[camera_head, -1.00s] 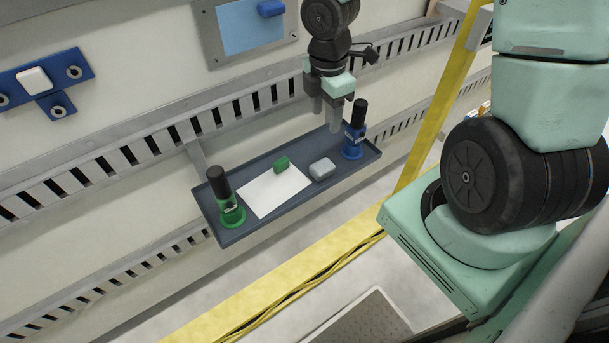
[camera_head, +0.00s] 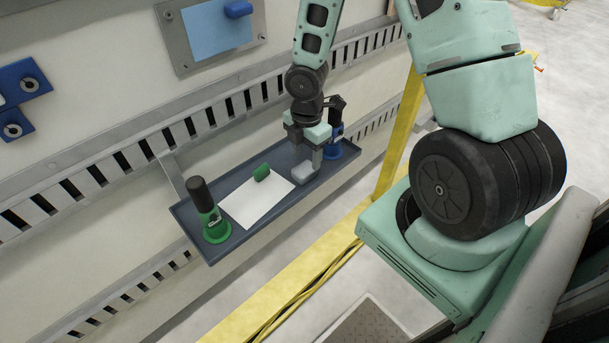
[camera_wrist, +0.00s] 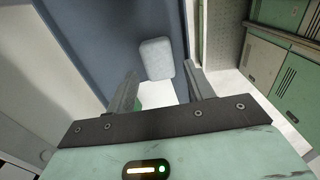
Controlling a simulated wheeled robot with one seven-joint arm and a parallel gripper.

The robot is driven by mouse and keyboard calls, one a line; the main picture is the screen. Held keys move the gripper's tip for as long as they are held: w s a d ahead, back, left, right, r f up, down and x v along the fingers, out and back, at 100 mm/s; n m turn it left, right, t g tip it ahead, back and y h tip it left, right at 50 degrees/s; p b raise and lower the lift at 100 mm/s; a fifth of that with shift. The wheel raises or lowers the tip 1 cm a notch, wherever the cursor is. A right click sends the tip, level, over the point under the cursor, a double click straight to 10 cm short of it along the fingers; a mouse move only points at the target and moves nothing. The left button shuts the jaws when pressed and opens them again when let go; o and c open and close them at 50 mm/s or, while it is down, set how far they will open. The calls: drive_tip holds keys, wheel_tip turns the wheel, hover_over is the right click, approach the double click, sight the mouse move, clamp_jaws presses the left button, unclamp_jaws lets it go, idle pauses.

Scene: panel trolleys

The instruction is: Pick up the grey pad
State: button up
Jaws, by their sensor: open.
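The grey pad (camera_head: 303,172) is a small rounded block on the dark blue-grey shelf tray (camera_head: 290,152), at the right edge of a white sheet. My gripper (camera_head: 306,157) is open just above the pad, fingers pointing down, and one finger partly covers the pad in the head view. In the wrist view the pad (camera_wrist: 156,59) shows just beyond the open fingertips (camera_wrist: 160,83), roughly centred between them. I cannot tell whether a finger touches it.
A green-based, black-topped tool (camera_head: 207,210) stands at the tray's left end. A blue-based one (camera_head: 334,140) stands close behind my gripper on the right. The slotted wall rail (camera_head: 130,159) runs behind the tray.

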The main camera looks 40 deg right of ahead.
sight(305, 168)
drive_tip(key=f, duration=0.2)
drive_tip(key=f+b, duration=0.1)
drive_tip(key=f, duration=0.2)
drive_tip(key=shift+w+a+f, duration=0.15)
drive_tip(key=shift+w+f, duration=0.05)
drive_tip(key=shift+f, duration=0.1)
drive_tip(key=c, duration=0.7)
